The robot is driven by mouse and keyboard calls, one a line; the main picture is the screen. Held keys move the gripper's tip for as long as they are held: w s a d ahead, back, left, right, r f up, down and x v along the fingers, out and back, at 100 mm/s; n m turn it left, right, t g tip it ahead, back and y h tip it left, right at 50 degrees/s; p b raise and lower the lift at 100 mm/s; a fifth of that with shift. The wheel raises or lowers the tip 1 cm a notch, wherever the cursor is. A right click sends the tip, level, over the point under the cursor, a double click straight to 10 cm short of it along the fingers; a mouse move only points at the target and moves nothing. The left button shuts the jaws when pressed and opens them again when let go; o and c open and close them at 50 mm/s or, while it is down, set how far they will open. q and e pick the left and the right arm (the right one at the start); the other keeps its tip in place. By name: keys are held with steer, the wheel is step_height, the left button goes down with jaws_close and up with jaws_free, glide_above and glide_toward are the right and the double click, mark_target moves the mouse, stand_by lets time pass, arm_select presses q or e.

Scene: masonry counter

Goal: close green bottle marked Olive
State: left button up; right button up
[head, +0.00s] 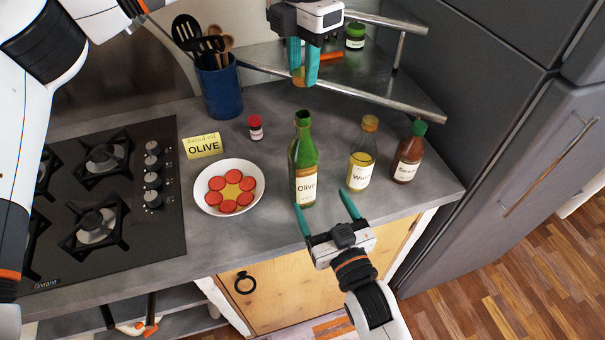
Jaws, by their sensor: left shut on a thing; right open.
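The green bottle marked Olive (302,160) stands upright on the counter, right of the plate. Its mouth looks open, with no cap on it. My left gripper (303,76) is above and behind the bottle, pointing down, shut on a small orange-tan cap (298,76) that its teal fingers partly hide. The cap is apart from the bottle. My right gripper (327,203) is open and empty, in front of the Olive bottle near the counter's front edge, its fingers spread to the bottle's lower right.
A yellow-capped bottle (362,155) and a green-capped sauce bottle (409,155) stand to the right. A plate (205,204) with red slices, a small red-lidded jar (255,128), an OLIVE sign (202,145), a utensil pot (220,90) and a stove (110,200) are left. A metal corner shelf (350,95) is behind.

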steer(key=x, duration=1.1)
steer(key=shift+w+a, duration=0.1)
steer(key=shift+w, duration=0.25)
steer(key=shift+c, duration=0.6)
steer(key=c, duration=1.4)
arm_select(q)
glide_above(303, 114)
steer(key=shift+f, duration=2.5)
arm_select(e)
steer(key=shift+o, duration=0.2)
arm_select(q)
steer(key=shift+f, duration=0.1)
arm_select(e)
steer(key=shift+f, duration=0.1)
arm_select(q)
steer(key=shift+f, duration=0.8)
steer(key=shift+f, duration=0.55)
